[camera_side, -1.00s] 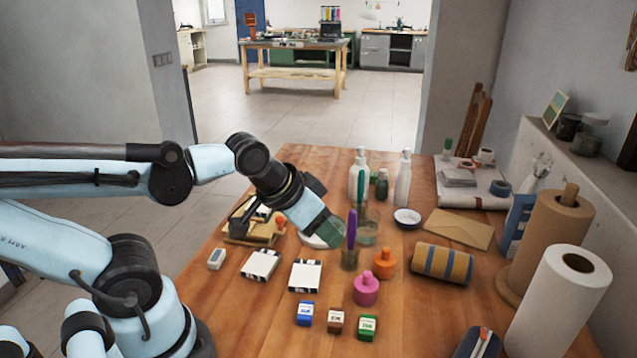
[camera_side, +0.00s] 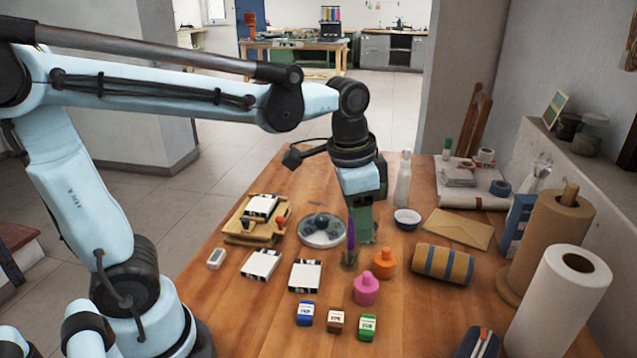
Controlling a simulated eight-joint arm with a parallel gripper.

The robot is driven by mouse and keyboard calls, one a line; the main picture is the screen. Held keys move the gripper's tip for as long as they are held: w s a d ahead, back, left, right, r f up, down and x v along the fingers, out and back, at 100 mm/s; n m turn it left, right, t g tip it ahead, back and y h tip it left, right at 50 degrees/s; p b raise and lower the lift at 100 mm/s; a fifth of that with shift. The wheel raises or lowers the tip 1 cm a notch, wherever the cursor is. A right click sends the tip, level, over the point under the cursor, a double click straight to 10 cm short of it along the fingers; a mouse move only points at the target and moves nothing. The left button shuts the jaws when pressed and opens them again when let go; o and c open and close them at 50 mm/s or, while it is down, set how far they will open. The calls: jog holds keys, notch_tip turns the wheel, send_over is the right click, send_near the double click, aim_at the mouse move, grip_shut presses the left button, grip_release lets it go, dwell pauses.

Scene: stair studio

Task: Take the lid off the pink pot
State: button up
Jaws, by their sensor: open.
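The pink pot (camera_side: 365,291) stands upright on the wooden table, with a pink knobbed top on it. My gripper (camera_side: 364,238) is open and points down, behind the pink pot and apart from it, a little to the left of the orange pot (camera_side: 384,264). Its fingertips are partly hidden by the purple-handled tool (camera_side: 351,236) and the small jar holding it.
Blue, brown and green small boxes (camera_side: 336,321) stand in front of the pink pot. A striped roll (camera_side: 442,263) lies to the right, and a round glass dish (camera_side: 321,232) sits to the left.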

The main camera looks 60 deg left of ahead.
aim_at(368, 273)
jog(key=shift+w+d+f+m+g, duration=0.2)
jog(key=shift+w+f+m+g, duration=0.15)
jog(key=shift+f, duration=1.7)
jog(key=shift+w+d+f+m+g, duration=0.2)
jog(key=shift+w+f+m+g, duration=0.15)
jog(key=shift+f, duration=1.65)
jog(key=shift+w+d+f+m+g, duration=0.2)
jog(key=shift+w+f+m+g, duration=0.15)
jog(key=shift+f, duration=1.7)
jog(key=shift+c, duration=0.3)
grip_shut()
